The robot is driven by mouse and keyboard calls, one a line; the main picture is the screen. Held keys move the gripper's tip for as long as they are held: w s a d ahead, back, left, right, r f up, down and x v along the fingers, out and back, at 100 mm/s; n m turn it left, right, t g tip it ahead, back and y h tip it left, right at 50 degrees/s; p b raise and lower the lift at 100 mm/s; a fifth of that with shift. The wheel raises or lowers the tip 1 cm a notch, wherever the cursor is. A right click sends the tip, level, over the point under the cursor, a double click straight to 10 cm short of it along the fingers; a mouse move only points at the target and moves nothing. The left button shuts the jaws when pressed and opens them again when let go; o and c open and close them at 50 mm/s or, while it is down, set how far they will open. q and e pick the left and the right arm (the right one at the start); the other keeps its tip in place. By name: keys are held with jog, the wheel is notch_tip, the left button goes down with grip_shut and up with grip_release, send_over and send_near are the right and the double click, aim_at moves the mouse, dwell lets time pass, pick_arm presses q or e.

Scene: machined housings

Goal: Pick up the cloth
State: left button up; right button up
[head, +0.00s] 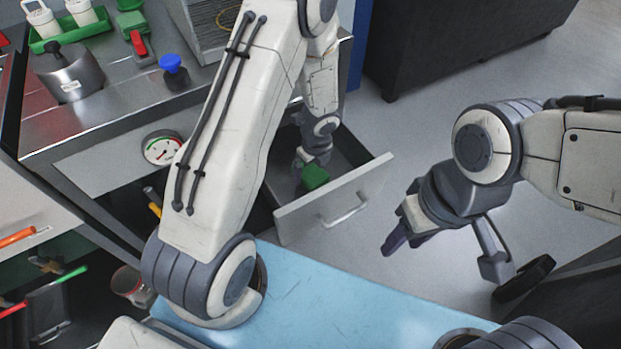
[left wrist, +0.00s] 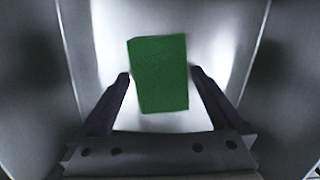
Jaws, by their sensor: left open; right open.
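The cloth (head: 314,177) looks like a small green folded block and lies in the open drawer (head: 334,206). In the left wrist view the cloth (left wrist: 160,75) lies between and beyond the two fingertips, with a gap on each side. My left gripper (head: 306,167) reaches down into the drawer, right at the cloth; it is open and holds nothing. Part of the drawer's inside is hidden by my left arm. My right gripper (head: 392,241) is open and empty, out over the floor to the right of the drawer.
The drawer's front panel with its handle (head: 345,211) stands to the right of the cloth. A metal counter (head: 100,118) with a gauge (head: 162,148), a blue-knobbed thing (head: 174,70) and a green tray (head: 70,30) is at the left. The floor beyond the drawer is clear.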

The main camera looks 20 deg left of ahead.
aim_at(311, 173)
pick_arm(q)
jog(key=shift+f, duration=0.2)
jog(key=c, duration=1.1)
notch_tip(311, 173, up, 9)
jog(key=p, duration=0.5)
jog(key=shift+r+p, duration=0.1)
jog(key=shift+p, duration=0.2)
jog(key=shift+r, duration=0.45)
